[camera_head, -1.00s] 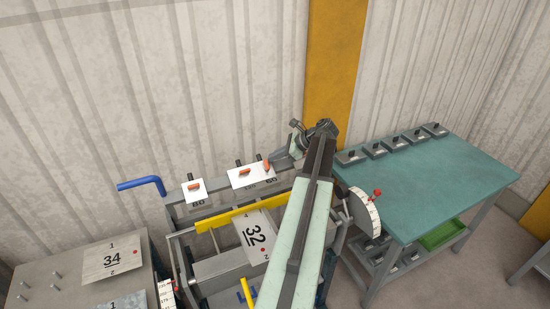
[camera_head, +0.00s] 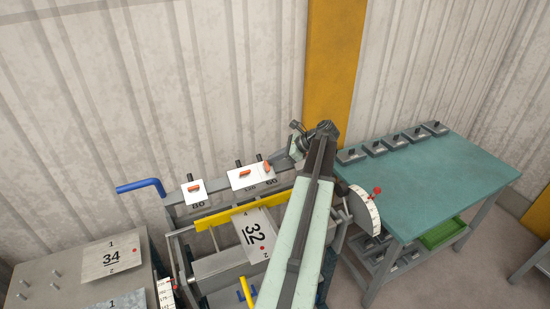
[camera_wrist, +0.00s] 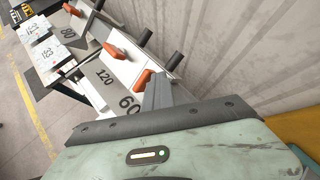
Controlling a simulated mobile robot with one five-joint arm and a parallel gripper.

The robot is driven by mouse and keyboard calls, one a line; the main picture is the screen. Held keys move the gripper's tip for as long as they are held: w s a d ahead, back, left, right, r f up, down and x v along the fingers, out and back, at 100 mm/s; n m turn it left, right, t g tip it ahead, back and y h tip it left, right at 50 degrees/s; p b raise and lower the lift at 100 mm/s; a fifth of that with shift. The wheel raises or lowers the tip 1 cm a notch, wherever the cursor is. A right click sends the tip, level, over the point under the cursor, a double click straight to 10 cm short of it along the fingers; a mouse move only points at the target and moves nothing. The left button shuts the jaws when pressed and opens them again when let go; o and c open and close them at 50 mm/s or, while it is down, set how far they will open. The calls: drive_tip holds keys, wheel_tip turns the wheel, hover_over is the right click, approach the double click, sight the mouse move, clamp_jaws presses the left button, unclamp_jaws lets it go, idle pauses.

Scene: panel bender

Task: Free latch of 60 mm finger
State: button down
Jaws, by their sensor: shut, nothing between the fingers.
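The 60 mm finger (camera_wrist: 128,104) is a pale block marked 60 on the upper beam, right of the finger marked 120 (camera_wrist: 103,77). Its orange latch (camera_wrist: 142,80) also shows in the head view (camera_head: 266,167). This latch lies at a different angle from the orange latch of the 120 finger (camera_wrist: 112,50), turned across it. My gripper (camera_wrist: 156,84) is shut and empty, with its tips close beside the 60 latch; I cannot tell whether they touch. In the head view my gripper (camera_head: 284,161) is at the right end of the finger row.
The finger marked 80 (camera_head: 194,195) sits further left on the beam. Dark pegs (camera_wrist: 172,60) stand behind the latches. A yellow bar (camera_head: 225,213) and a sheet marked 32 (camera_head: 254,236) lie in front. A teal table (camera_head: 440,190) stands right; a corrugated wall (camera_head: 220,70) is close behind.

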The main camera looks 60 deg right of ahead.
drive_tip(key=shift+w+a, duration=0.15)
drive_tip(key=shift+a, duration=0.05)
drive_tip(key=shift+d, duration=0.25)
drive_tip(key=shift+s+d, duration=0.3)
drive_tip(key=shift+d, duration=0.25)
drive_tip(key=shift+s+d, duration=0.25)
drive_tip(key=shift+d, duration=0.25)
drive_tip(key=shift+s+d+r+p, duration=0.6)
drive_tip(key=shift+s+r+p, duration=0.15)
drive_tip(key=shift+s+p, duration=0.05)
drive_tip(key=s+d+r+p, duration=0.2)
drive_tip(key=s+r+p, duration=0.3)
drive_tip(key=r+p, duration=0.1)
drive_tip(key=shift+d+r+p, duration=0.3)
drive_tip(key=shift+r+p, duration=0.1)
drive_tip(key=shift+w, duration=0.15)
